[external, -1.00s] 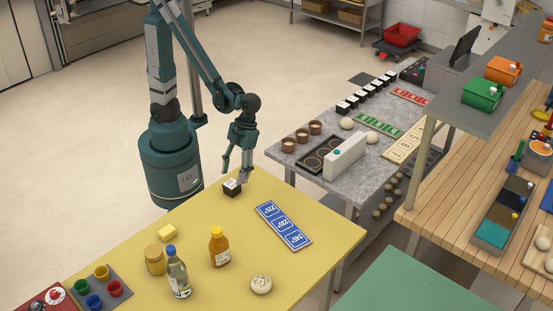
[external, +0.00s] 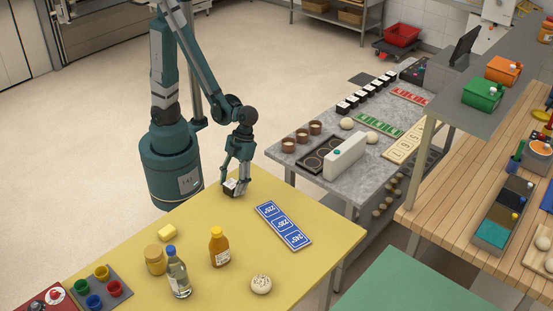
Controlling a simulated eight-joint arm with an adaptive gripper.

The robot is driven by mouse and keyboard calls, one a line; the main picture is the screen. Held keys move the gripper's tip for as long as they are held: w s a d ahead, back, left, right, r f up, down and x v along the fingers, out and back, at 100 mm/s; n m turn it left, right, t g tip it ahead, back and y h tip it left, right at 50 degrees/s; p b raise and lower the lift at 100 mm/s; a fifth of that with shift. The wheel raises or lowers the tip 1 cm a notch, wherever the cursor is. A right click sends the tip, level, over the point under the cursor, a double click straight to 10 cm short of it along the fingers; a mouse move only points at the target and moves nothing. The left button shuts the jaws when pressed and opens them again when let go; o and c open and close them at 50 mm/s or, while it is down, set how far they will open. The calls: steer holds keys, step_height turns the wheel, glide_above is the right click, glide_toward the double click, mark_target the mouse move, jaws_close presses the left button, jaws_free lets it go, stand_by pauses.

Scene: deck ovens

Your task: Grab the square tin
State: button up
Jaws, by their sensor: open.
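The square tin (external: 230,187) is a small dark box with a white top, standing on the yellow table (external: 200,275) near its far edge. My gripper (external: 236,185) is down at the tin, pointing downward with its fingers spread around it. The fingers are open; whether they touch the tin's sides cannot be told. The fingers hide part of the tin.
A blue number board (external: 284,226) lies right of the tin. The table around the tin is otherwise clear.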

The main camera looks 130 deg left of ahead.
mark_target(232, 183)
steer(key=shift+c, duration=0.7)
steer(key=c, duration=1)
steer(key=shift+o, duration=0.2)
steer(key=shift+r, duration=0.15)
steer(key=shift+r+p, duration=1.4)
steer(key=shift+r, duration=3.45)
